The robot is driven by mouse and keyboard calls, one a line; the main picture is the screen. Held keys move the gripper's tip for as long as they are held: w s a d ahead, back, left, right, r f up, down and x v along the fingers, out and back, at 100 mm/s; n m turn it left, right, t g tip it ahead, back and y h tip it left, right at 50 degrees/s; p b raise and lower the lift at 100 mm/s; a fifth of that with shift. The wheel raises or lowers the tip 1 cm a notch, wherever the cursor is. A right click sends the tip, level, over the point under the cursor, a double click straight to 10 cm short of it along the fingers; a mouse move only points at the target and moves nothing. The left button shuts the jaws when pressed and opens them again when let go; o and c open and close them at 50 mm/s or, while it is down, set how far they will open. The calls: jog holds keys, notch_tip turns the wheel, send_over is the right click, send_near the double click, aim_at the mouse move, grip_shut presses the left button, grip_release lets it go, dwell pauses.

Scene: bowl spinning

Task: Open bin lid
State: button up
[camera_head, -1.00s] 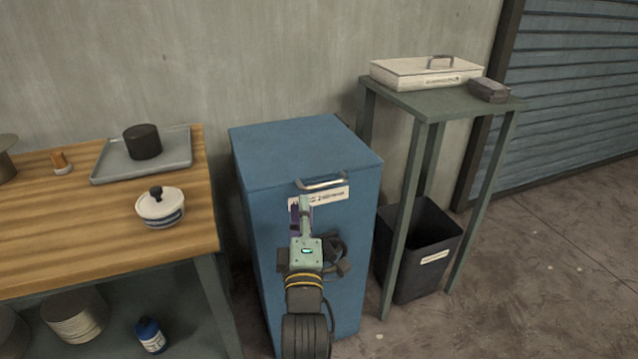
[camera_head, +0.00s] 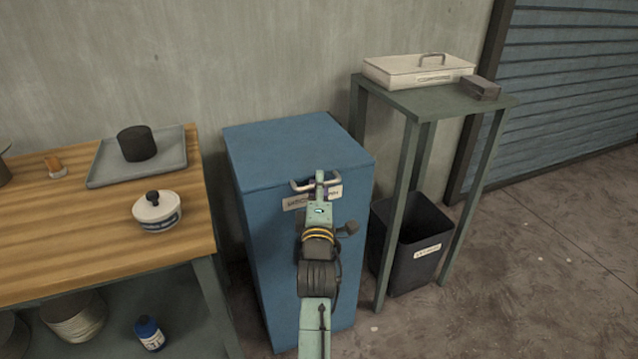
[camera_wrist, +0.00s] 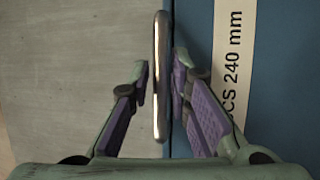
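The blue bin (camera_head: 300,240) stands upright on the floor with its flat blue lid (camera_head: 290,145) closed. A metal handle (camera_head: 300,187) is on the lid's front edge, above a white label. My gripper (camera_head: 319,184) is at the handle, seen from behind, and hides part of it. In the wrist view the shiny handle (camera_wrist: 161,75) runs lengthwise between the two purple-padded fingers of my open gripper (camera_wrist: 160,82). The left finger is clear of the handle. The right finger is very close to it; I cannot tell whether they touch.
A wooden table (camera_head: 90,240) at left holds a tray (camera_head: 100,172) and a lidded white pot (camera_head: 157,212). A green side table (camera_head: 430,101) stands close on the right, with an open black bin (camera_head: 410,260) below it. Floor is clear at far right.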

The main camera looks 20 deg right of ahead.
jog(key=shift+c, duration=0.3)
grip_shut()
dwell(0.5)
